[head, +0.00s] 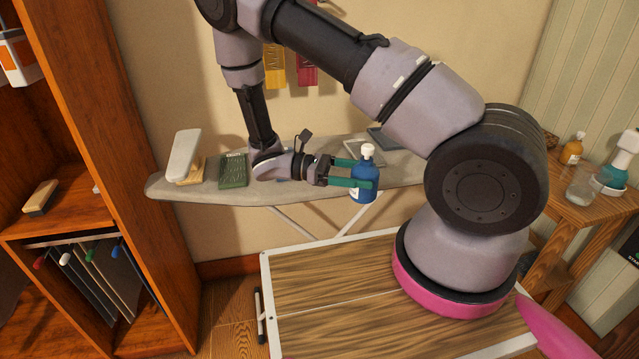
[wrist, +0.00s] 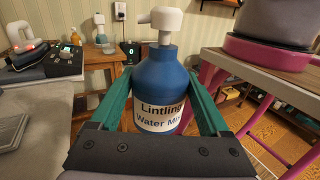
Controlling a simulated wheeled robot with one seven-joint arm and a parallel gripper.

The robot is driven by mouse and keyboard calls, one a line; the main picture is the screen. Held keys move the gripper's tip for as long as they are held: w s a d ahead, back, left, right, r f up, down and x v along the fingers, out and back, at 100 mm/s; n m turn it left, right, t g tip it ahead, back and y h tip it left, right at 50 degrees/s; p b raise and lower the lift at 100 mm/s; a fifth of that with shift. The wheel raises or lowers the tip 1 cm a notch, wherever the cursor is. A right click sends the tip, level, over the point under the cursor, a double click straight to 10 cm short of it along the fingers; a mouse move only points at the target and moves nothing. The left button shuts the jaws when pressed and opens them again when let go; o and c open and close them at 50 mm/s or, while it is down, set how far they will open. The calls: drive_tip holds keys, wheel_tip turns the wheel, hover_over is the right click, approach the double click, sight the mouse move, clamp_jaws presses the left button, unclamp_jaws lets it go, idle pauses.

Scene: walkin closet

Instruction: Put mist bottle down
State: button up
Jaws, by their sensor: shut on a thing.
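The mist bottle (head: 365,186) is blue with a white pump top and a white label. In the wrist view the bottle (wrist: 163,75) stands upright between the green fingers, and its label reads "Lintling Water Mi...". My gripper (head: 355,174) is shut on the bottle, with a finger on each side of it. In the head view the bottle is at the front edge of the ironing board (head: 300,190), toward its right part. I cannot tell whether its base touches the board or hangs just off the edge.
On the board are a green patterned item (head: 233,170), a white upright item (head: 184,155) and grey flat items (head: 385,139). A wooden side table (head: 575,208) at right holds an amber bottle (head: 572,149) and a glass jar (head: 583,185). A wooden shelf (head: 150,230) stands at left.

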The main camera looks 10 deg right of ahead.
drive_tip(key=w+a+r+n+t, duration=0.1)
drive_tip(key=w+a+n+t, duration=0.3)
drive_tip(key=w+t, duration=0.45)
drive_tip(key=w+a+r+n+t, duration=0.1)
drive_tip(key=w+a+n+t, duration=0.1)
drive_tip(key=w+n+t, duration=0.7)
drive_tip(key=f, duration=0.3)
drive_tip(key=f+m+g, duration=0.1)
drive_tip(key=f, duration=0.2)
drive_tip(key=f+m, duration=0.1)
drive_tip(key=f, duration=0.2)
drive_tip(key=shift+w+a+f+g, duration=0.15)
drive_tip(key=shift+w+g, duration=0.1)
drive_tip(key=o, duration=1.6)
drive_tip(key=shift+f, duration=0.15)
